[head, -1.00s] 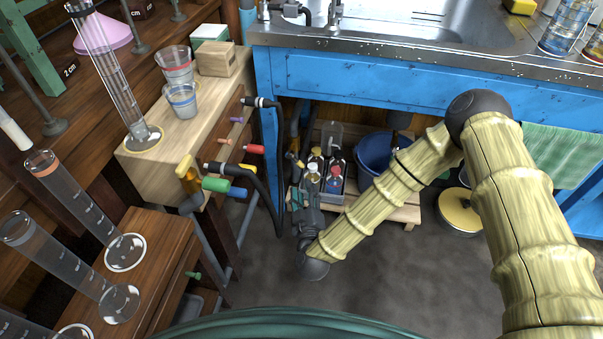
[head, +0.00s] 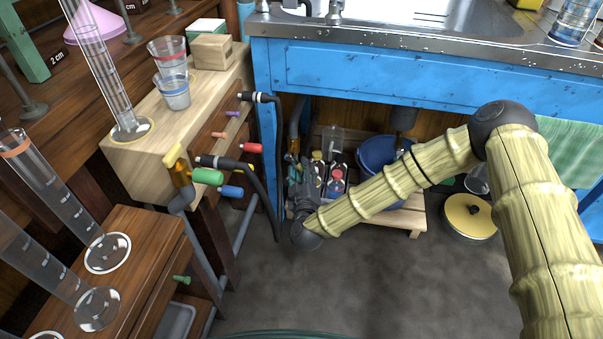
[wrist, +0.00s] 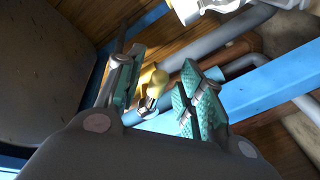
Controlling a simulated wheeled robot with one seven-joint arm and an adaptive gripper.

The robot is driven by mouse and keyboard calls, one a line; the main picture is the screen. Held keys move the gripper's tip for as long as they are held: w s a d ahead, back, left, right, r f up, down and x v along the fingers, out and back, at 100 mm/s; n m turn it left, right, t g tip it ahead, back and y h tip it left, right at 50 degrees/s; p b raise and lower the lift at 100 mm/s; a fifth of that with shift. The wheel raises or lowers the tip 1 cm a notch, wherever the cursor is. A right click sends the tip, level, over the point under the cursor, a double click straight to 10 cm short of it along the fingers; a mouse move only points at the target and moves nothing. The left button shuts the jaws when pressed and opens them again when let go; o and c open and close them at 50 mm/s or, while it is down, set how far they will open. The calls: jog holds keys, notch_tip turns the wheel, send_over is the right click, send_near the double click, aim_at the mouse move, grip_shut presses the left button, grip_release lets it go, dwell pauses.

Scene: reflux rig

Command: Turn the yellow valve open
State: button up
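In the wrist view a small yellow valve handle (wrist: 154,84) with a metal stem sits beside a grey pipe. My gripper (wrist: 162,95) has its two teal-padded fingers apart, one on each side of the handle. A gap shows between the handle and the right finger; whether the left finger touches it I cannot tell. In the head view my gripper (head: 295,162) is low under the sink, beside the pipe at the cabinet's left end, and its own wrist and the shadow hide most of this valve.
Bottles (head: 334,178) stand on a low wooden shelf just right of my gripper, with a blue bucket (head: 378,156) beyond. A black hose (head: 270,205) hangs to the left, near the blue cabinet post (head: 265,125). The grey floor (head: 345,285) in front is clear.

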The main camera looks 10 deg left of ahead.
jog(key=shift+w+a, duration=0.1)
jog(key=shift+w, duration=0.5)
grip_shut()
